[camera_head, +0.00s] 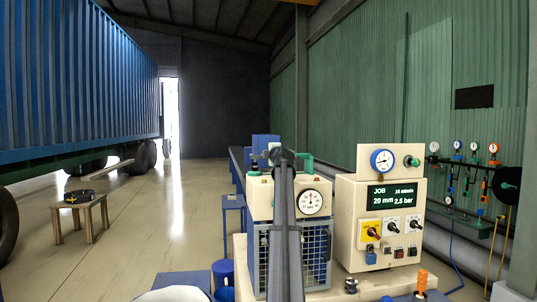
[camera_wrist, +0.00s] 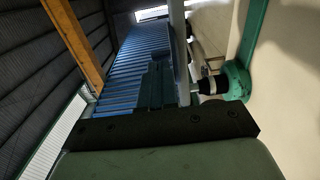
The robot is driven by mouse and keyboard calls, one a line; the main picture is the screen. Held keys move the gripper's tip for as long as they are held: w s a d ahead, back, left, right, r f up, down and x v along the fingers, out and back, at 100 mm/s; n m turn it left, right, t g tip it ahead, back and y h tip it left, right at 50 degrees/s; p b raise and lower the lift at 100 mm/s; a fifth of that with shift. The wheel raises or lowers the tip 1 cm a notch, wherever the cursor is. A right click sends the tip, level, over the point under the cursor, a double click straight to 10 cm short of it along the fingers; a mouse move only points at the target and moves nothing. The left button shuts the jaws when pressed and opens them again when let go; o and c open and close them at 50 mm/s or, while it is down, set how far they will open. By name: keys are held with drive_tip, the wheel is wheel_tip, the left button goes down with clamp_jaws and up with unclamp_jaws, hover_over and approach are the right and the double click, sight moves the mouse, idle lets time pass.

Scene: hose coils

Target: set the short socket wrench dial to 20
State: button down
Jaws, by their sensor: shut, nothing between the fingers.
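No short socket wrench can be made out for certain in the head view. My gripper (camera_wrist: 160,72) is shut and empty in the wrist view, apart from the dials. My arm covers part of the cream unit.
Several dial-headed tools (camera_head: 474,147) hang by the green wall at right. A blue gauge (camera_head: 382,160) tops the control box. An orange-topped item (camera_head: 421,279) stands in front. A wooden stool (camera_head: 78,214) with a dark coil stands left on open floor.

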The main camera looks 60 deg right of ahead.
drive_tip(key=shift+s+d+n+t+y, duration=0.15)
drive_tip(key=shift+n+t+y, duration=0.35)
drive_tip(key=shift+y, duration=0.1)
idle(1.3)
